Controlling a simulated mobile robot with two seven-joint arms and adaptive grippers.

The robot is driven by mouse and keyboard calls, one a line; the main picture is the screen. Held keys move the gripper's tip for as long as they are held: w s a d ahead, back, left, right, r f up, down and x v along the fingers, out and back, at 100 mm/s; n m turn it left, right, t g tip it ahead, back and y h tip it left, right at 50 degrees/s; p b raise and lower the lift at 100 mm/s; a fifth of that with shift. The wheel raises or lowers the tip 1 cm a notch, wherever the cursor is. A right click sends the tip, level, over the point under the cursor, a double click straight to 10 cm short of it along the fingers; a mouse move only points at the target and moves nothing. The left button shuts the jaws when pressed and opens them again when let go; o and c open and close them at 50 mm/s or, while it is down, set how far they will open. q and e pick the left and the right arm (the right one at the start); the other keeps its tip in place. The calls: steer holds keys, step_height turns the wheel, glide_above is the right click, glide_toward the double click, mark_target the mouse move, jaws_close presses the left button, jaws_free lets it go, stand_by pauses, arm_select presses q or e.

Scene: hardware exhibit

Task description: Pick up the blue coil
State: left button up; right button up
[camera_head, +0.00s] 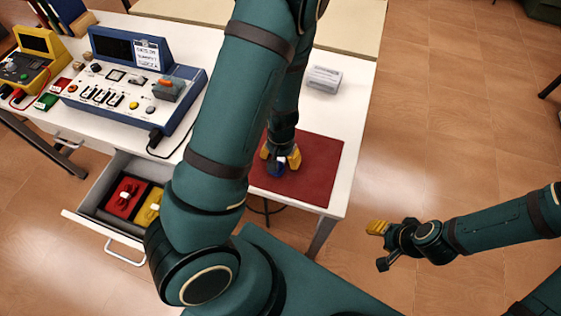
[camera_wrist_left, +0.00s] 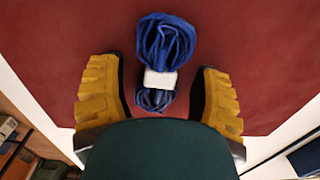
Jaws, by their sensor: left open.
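The blue coil (camera_wrist_left: 164,45) is a bundle of blue cable with a white band around its middle. It lies on the red mat (camera_head: 322,165) on the white table. In the head view a small part of the coil (camera_head: 277,170) shows between the fingers. My left gripper (camera_head: 280,158) is open over the coil. In the left wrist view its yellow fingers (camera_wrist_left: 160,95) stand on either side of the coil, apart from it. The coil's near end is partly hidden by the dark green gripper body. My right gripper (camera_head: 379,245) is off the table at the right, over the floor.
An open drawer (camera_head: 98,215) holds a red and a yellow coil. A blue instrument (camera_head: 128,80) and a yellow meter (camera_head: 30,62) stand on the table's left. A small grey box (camera_head: 324,78) sits behind the mat. Open floor lies at the right.

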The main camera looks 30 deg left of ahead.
arm_select(q)
jaws_close()
stand_by(0.4)
